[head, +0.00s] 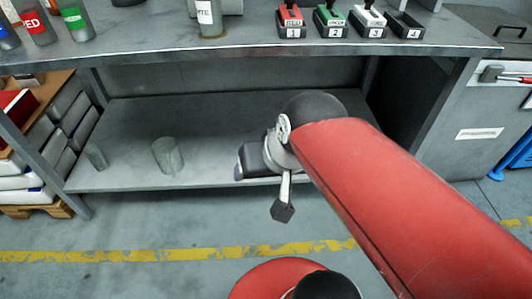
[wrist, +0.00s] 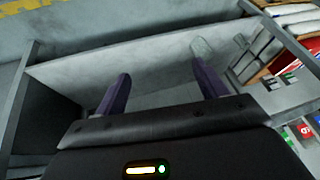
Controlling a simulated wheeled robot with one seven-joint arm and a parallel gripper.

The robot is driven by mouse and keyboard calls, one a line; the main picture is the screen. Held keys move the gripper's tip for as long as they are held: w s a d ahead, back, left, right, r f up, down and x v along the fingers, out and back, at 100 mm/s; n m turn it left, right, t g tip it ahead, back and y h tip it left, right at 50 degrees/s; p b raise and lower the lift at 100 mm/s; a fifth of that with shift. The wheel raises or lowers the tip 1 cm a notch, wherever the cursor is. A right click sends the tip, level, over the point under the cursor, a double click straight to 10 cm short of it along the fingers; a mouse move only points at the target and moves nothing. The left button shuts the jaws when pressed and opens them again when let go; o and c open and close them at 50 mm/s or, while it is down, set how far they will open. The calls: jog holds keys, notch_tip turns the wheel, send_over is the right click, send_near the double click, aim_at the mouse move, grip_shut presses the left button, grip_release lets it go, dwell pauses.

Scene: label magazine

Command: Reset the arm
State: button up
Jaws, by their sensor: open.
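My red arm (head: 395,200) reaches from the lower right across the front of the bench. My gripper (head: 240,172) is at its end, in front of the lower shelf and below the worktop. In the wrist view my gripper (wrist: 160,77) has two purple fingers spread apart, with nothing between them. The lower shelf (wrist: 90,65) lies beyond the fingers. A clear cup (wrist: 202,48) shows just past the right fingertip; I cannot tell how far apart they are.
The worktop (head: 130,48) carries labelled cups, including a red one (head: 36,25) and a green one (head: 75,22), and several numbered holders, such as the green one (head: 330,22). Clear cups (head: 167,156) stand on the lower shelf (head: 215,115). The floor ahead is clear.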

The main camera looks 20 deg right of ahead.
jog(key=shift+s+d+f+n+h, duration=0.25)
jog(key=shift+s+d+n+h, duration=0.35)
jog(key=shift+d+n, duration=0.35)
